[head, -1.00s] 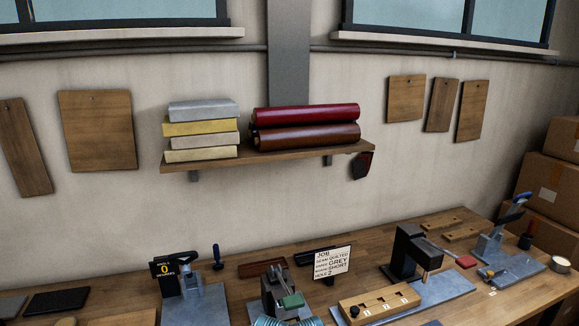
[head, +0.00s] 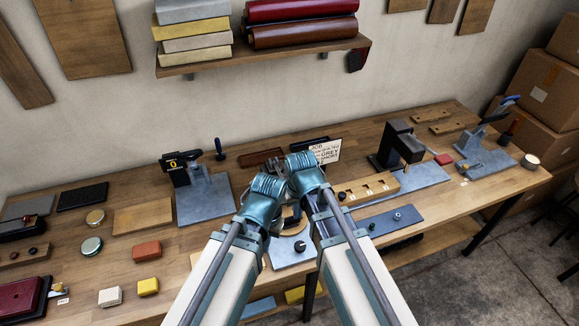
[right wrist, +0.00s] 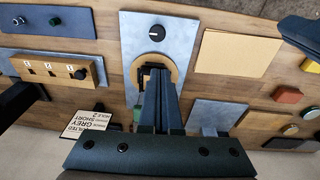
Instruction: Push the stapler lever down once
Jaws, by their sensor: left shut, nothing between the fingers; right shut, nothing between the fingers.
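Another upright tool (head: 196,175) with a dark top and a sign reading 0 stands left of centre. I cannot tell which is the stapler. My left gripper (head: 266,188) and right gripper (head: 305,172) are close together over the middle of the bench, their fingertips mostly hidden in the head view. In the right wrist view my right gripper's dark fingers (right wrist: 157,85) are shut and empty, over a wooden ring on a grey plate.
A job card (head: 325,150) stands behind my grippers. A wooden block with numbered holes (head: 367,189) and a black press (head: 397,145) are to the right. Coloured blocks, round tins and a tan board (head: 143,216) lie to the left. Boxes (head: 541,140) stand beyond the bench.

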